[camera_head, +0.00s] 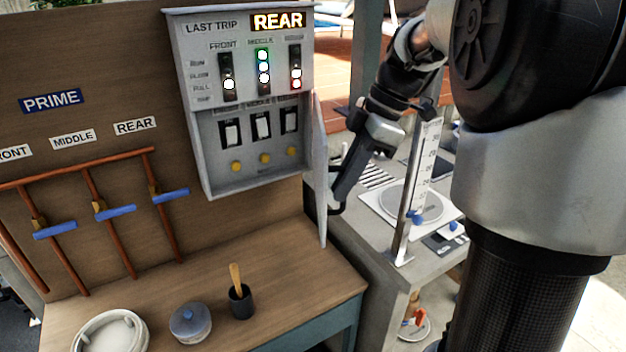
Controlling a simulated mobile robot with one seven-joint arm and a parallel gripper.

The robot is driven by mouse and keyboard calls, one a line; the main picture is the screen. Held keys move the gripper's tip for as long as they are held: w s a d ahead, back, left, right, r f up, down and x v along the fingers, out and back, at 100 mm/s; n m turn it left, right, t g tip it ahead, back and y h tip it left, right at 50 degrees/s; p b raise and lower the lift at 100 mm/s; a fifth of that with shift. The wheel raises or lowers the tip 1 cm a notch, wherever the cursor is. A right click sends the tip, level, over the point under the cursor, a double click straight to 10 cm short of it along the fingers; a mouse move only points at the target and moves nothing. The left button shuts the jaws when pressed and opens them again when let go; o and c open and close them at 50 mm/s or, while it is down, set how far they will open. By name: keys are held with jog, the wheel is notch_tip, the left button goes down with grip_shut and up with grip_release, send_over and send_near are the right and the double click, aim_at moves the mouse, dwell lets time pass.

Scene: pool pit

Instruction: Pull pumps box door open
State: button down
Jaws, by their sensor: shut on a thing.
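The pumps box (243,105) is a grey panel box on the wooden back board, marked "LAST TRIP" with a lit "REAR" sign. Its interior shows, with lights, three black switches and three yellow buttons. Its door (320,175) is a thin pale panel on the right side. It stands swung open and is seen nearly edge-on. My gripper (335,207) is at the door's right-hand face, low down, shut on what seems to be the door's dark handle. The handle is mostly hidden by the door and fingers.
Copper pipes with blue valve handles (114,212) are at left. A grey counter with an upright white gauge (418,180) stands right, close to my arm.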

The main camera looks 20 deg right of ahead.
jog(key=shift+d+r, duration=0.1)
jog(key=shift+d, duration=1.45)
jog(key=c, duration=1.8)
grip_release()
jog(key=shift+c, duration=0.2)
notch_tip(320, 180, up, 10)
jog(key=p, duration=0.1)
jog(key=shift+p, duration=0.35)
jog(key=shift+c, duration=0.4)
